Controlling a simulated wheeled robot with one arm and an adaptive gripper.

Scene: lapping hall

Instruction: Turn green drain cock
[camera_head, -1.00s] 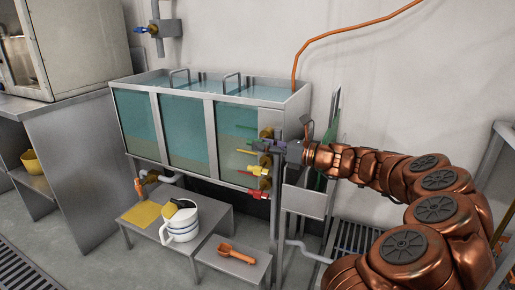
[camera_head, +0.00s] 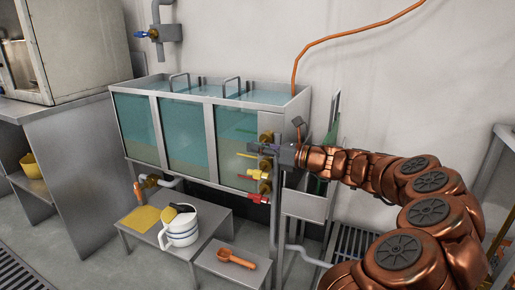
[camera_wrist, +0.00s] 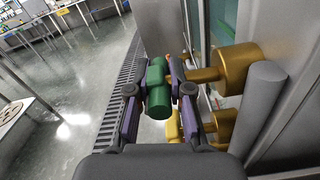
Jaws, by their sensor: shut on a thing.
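The green drain cock handle (camera_wrist: 158,88) is a short green cylinder in the wrist view. My gripper (camera_wrist: 157,82) is shut on it, with one purple-padded finger on each side. A brass valve body (camera_wrist: 232,69) is just right of it. In the head view my gripper (camera_head: 267,149) is at the right end of the tank, at the topmost of the cocks, and the green handle cannot be made out there. The glass-fronted tank (camera_head: 211,142) holds teal liquid above a murkier lower layer.
A yellow-handled cock (camera_head: 252,176) and a red-handled cock (camera_head: 257,197) sit close below. A low bench holds a white jug (camera_head: 180,229) and a yellow cloth (camera_head: 142,218). An orange scoop (camera_head: 237,258) lies on a lower stand.

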